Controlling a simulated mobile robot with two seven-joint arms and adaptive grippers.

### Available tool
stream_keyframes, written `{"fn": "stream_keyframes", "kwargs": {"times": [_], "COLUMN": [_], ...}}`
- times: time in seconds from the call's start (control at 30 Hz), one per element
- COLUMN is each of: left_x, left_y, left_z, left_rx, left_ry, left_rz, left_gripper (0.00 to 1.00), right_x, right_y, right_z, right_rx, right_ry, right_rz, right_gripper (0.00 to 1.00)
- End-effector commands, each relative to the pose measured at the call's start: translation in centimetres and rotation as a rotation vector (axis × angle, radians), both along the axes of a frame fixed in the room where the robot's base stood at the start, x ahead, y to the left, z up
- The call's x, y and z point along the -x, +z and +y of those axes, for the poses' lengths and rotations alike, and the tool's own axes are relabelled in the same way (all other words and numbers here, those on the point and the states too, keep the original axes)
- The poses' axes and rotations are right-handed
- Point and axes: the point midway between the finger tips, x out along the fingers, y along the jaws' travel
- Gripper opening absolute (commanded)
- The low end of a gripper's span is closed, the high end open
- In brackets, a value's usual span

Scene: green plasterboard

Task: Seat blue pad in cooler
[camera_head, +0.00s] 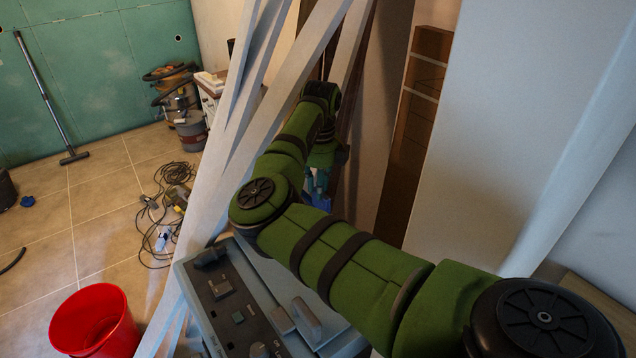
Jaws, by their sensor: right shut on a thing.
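My right arm comes in from the lower right and bends down past white boards in the middle. Its right gripper (319,190) is small, dark and partly hidden at the arm's end. It is shut on a blue thing (318,182), likely the blue pad, of which only small blue parts show between the arm and the boards. I cannot make out the pad's shape or tilt. No cooler can be clearly told in this view. My left gripper is not in view.
Leaning white boards (225,130) stand close beside my right arm. A grey control panel (235,305) lies below the arm. A red bucket (95,322) and cables (160,215) are on the tiled floor at left. A brown shelf (415,130) stands behind.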

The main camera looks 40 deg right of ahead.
Motion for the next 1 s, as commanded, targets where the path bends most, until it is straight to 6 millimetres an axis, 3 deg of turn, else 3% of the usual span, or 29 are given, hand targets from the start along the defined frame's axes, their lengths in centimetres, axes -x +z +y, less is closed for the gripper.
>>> {"fn": "stream_keyframes", "kwargs": {"times": [0.43,1.0], "left_x": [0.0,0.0], "left_y": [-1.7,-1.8], "left_z": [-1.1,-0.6], "left_rx": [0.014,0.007], "left_ry": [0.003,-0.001], "left_rz": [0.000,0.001], "left_gripper": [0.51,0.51], "right_x": [0.0,0.0], "right_y": [-4.3,-4.7], "right_z": [0.0,0.0], "right_rx": [-0.001,-0.001], "right_ry": [-0.001,-0.001], "right_rz": [0.000,0.000], "right_gripper": [0.00,0.00]}}
